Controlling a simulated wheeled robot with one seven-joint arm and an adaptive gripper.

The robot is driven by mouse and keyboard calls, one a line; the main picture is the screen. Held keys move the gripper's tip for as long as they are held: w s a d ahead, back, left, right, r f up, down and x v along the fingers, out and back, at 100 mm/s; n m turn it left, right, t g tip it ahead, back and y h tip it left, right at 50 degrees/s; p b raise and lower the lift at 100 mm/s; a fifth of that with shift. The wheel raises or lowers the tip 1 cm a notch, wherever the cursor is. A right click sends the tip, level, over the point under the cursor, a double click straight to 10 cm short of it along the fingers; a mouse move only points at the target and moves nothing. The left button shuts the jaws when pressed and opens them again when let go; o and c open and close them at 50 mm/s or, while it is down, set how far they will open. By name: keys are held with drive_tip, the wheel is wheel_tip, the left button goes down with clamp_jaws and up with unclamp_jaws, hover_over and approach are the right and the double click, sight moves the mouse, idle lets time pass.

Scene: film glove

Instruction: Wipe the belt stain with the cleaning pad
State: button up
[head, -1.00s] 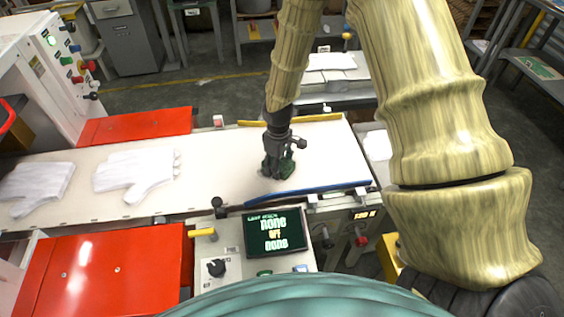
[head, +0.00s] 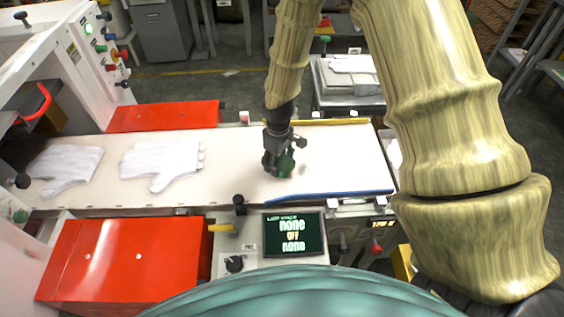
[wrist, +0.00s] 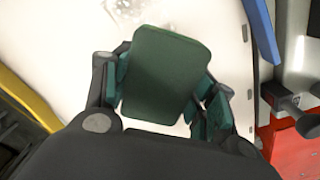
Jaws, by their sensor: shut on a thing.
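My gripper (head: 278,160) points down over the white belt (head: 230,170), near its right part. It is shut on the dark green cleaning pad (head: 286,163). In the wrist view the pad (wrist: 168,75) shows as a flat rounded rectangle between the fingers of my gripper (wrist: 163,95). Fainter marks show just below the pad. In the head view the gripper and pad hide the belt under them. I cannot tell whether the pad touches the belt.
Two white gloves (head: 162,165) (head: 66,168) lie on the belt to the left. A blue bar (head: 330,196) edges the near side and a yellow bar (head: 335,122) the far side.

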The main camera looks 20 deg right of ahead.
drive_tip(key=shift+s+r+p, duration=0.2)
drive_tip(key=shift+r+p, duration=0.1)
drive_tip(key=shift+r, duration=0.4)
drive_tip(key=shift+w+a+r+p, duration=0.1)
drive_tip(key=shift+a+r+p, duration=0.05)
drive_tip(key=shift+r+p, duration=1.45)
drive_tip(key=shift+r, duration=0.45)
drive_tip(key=shift+f, duration=0.1)
